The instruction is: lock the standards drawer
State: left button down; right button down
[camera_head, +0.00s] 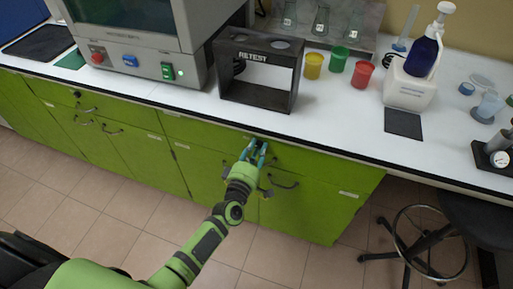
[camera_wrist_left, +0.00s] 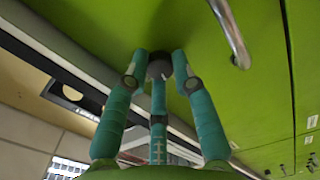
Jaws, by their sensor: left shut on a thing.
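The green standards drawer (camera_head: 320,166) is in the cabinet under the counter in the head view and looks closed. In the left wrist view its green front (camera_wrist_left: 110,15) fills the top. My left gripper (camera_head: 257,150) is at the upper part of this front. A metal handle (camera_wrist_left: 233,38) shows beside the fingers. My right gripper is not in view.
The white counter (camera_head: 345,140) overhangs the cabinet. A black RETEST frame (camera_head: 262,105) stands above the gripper, with yellow (camera_head: 312,66), green (camera_head: 338,59) and red (camera_head: 362,74) cups to its right. A black stool (camera_head: 470,218) stands at the right. The floor in front is clear.

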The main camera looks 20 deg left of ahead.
pick_arm(q)
jog(key=m+p, duration=0.1)
jog(key=m, duration=0.3)
jog(key=shift+r+m, duration=0.1)
jog(key=shift+m, duration=0.2)
jog(key=m+p, duration=0.1)
jog(key=m, duration=0.2)
jog(key=shift+m, duration=0.4)
jog(key=m+p, duration=0.1)
jog(key=m, duration=0.3)
jog(key=shift+m+p, duration=0.35)
jog(key=shift+m, duration=1.15)
jog(key=c, duration=1)
grip_release()
jog(key=shift+s, duration=0.1)
